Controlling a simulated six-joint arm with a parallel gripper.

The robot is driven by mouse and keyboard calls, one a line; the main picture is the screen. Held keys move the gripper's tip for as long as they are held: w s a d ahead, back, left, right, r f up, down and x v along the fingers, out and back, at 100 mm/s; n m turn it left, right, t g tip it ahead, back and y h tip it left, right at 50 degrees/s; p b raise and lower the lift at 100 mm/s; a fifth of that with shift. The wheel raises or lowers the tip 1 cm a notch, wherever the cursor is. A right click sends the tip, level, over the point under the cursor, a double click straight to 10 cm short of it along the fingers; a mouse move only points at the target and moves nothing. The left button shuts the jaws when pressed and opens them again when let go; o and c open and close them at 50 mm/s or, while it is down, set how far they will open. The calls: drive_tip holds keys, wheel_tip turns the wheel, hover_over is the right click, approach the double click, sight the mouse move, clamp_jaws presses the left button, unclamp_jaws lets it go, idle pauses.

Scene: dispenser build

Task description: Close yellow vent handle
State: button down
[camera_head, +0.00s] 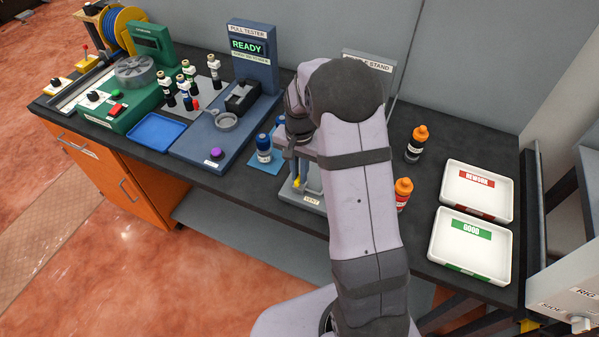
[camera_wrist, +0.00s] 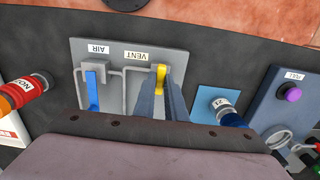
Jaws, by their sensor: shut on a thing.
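The yellow vent handle (camera_wrist: 161,77) stands below the VENT label on a grey panel (camera_wrist: 112,52) in the wrist view. In the head view a small part of the yellow handle (camera_head: 296,183) shows beside my arm. My gripper (camera_wrist: 161,92) is shut on the yellow handle, one finger on each side of it. In the head view my gripper (camera_head: 299,172) is over the grey panel and partly hidden by my arm. The blue handle (camera_wrist: 93,90) under the AIR label is beside it, to the left in the wrist view.
A bottle on a blue mat (camera_wrist: 205,99) stands close to the panel. Orange-capped bottles (camera_head: 403,192) and (camera_head: 415,146) another bottle stand right of my arm. The REWORK tray (camera_head: 478,205) and GOOD tray (camera_head: 438,262) lie at right. The pull tester (camera_head: 222,140) is at left.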

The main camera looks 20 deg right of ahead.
drive_tip(key=shift+w+r, duration=0.1)
drive_tip(key=c, duration=1.8)
unclamp_jaws()
drive_tip(key=shift+r+b, duration=1.15)
drive_tip(key=shift+r, duration=2.5)
